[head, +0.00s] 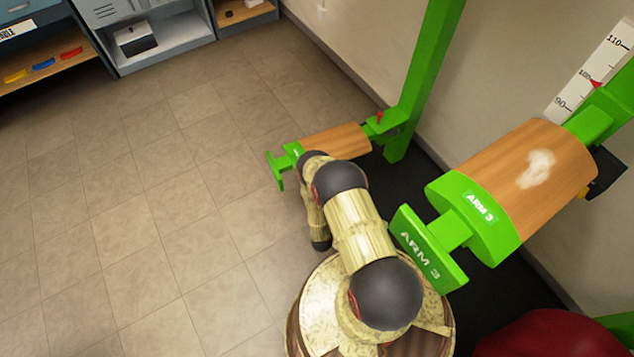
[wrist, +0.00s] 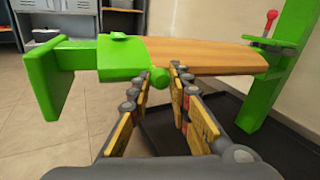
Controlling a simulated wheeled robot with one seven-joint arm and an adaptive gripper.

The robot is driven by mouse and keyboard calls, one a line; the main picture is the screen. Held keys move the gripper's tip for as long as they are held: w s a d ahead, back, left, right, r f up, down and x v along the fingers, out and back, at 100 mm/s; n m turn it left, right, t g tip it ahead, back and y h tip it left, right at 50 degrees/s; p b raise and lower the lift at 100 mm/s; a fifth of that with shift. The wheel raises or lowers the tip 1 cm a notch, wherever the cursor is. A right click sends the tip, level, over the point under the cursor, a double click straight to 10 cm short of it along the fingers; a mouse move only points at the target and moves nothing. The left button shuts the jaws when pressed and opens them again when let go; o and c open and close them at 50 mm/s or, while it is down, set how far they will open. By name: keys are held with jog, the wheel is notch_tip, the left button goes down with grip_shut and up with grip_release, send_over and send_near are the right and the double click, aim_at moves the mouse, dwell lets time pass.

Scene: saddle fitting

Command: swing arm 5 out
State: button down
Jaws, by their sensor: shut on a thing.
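A swing arm shows low on the green post in the head view, with a wooden pad (head: 337,141) and a green end plate (head: 275,170). No number is readable on it. In the wrist view its wooden pad (wrist: 205,55) runs right to the post, and its green end block (wrist: 125,58) and plate (wrist: 40,80) are at left. A green knob (wrist: 160,82) sits at the block's near edge. My gripper (wrist: 162,72) is shut on this knob, one finger on each side. In the head view my own arm hides the gripper and knob.
A higher arm labelled ARM 3 (head: 480,204) sticks out close to the right of my arm. A green post (head: 425,75) stands by the wall, with a red pin (head: 380,118) near the low arm's root. The tiled floor (head: 170,200) at left is clear.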

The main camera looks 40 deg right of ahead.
jog(key=c, duration=1.6)
grip_release()
jog(key=shift+c, duration=0.2)
jog(key=v, duration=0.7)
jog(key=shift+s, duration=0.2)
jog(key=shift+a, duration=0.1)
